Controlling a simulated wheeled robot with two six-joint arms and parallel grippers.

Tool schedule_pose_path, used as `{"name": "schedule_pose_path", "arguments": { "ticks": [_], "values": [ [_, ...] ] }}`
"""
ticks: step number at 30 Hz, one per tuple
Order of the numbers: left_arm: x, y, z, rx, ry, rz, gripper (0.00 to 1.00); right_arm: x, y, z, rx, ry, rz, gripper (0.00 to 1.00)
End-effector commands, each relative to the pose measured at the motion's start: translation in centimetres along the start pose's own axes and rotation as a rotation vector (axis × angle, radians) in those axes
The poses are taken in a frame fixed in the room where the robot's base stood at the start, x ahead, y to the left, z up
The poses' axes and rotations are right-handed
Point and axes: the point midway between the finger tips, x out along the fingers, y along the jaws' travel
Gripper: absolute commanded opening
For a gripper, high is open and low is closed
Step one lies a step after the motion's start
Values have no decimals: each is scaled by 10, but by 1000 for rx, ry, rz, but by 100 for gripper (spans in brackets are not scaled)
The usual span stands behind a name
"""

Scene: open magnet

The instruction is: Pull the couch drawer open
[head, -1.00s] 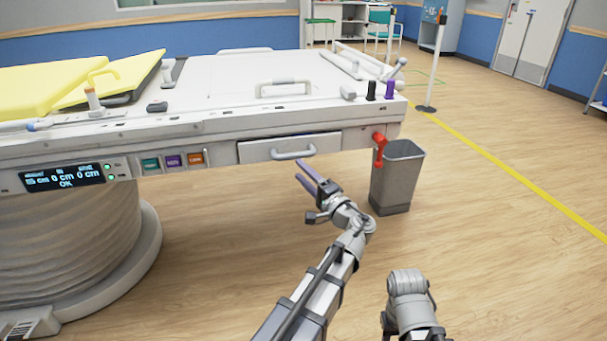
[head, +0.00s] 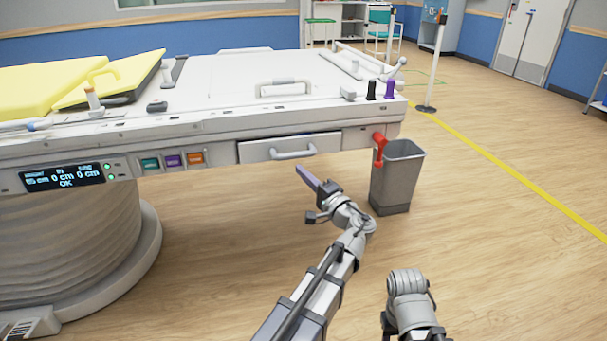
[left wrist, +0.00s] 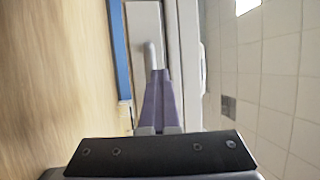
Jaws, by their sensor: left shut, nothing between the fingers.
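A grey bin (head: 397,178) stands on the floor right of the drawer, below a red lever (head: 380,149). A display panel (head: 64,178) and coloured buttons (head: 172,161) are left of the drawer. The floor (head: 500,250) at right is clear.

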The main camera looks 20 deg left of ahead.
Motion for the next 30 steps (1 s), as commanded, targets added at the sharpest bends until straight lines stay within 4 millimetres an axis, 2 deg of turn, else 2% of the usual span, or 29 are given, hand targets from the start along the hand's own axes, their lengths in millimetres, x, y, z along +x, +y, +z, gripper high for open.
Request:
{"name": "schedule_pose_path", "arguments": {
  "ticks": [16, 30],
  "values": [
    [0, 0, 0, 0, 0, 0, 0, 0, 0, 0, 0, 0, 0, 50],
    [0, 0, 0, 0, 0, 0, 51, 0, 0, 0, 0, 0, 0, 50]
  ]
}}
